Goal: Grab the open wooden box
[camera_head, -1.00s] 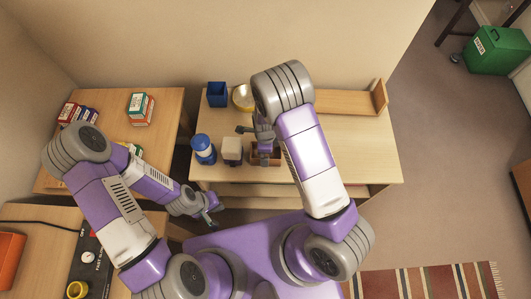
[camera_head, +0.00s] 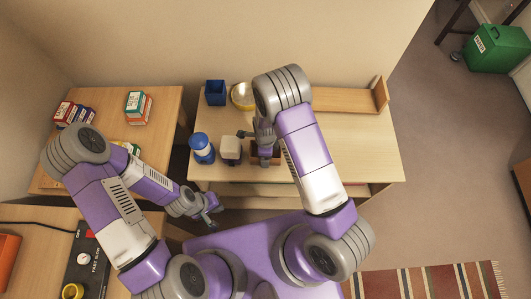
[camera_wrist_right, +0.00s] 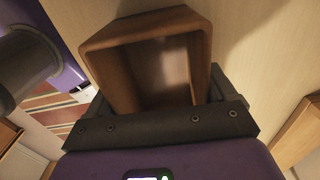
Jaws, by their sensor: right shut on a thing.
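The open wooden box (camera_head: 277,159) is small, brown and hollow, near the front edge of the light wooden desk. My right gripper (camera_head: 264,152) is over it and hides much of it in the head view. In the right wrist view the box (camera_wrist_right: 108,66) lies between the dark jaws, its open side facing the camera and its inside looking empty. My right gripper is shut on the box. I cannot tell whether the box still touches the desk. My left gripper (camera_head: 212,211) is empty, its fingers apart, in front of the desk.
A blue-and-white bottle (camera_head: 202,149) and a whitish block (camera_head: 231,150) stand just left of the box. A blue cup (camera_head: 215,92) and a yellow-rimmed bowl (camera_head: 243,96) are behind. A wooden rack (camera_head: 345,101) lies at the back right. The desk's right part is clear.

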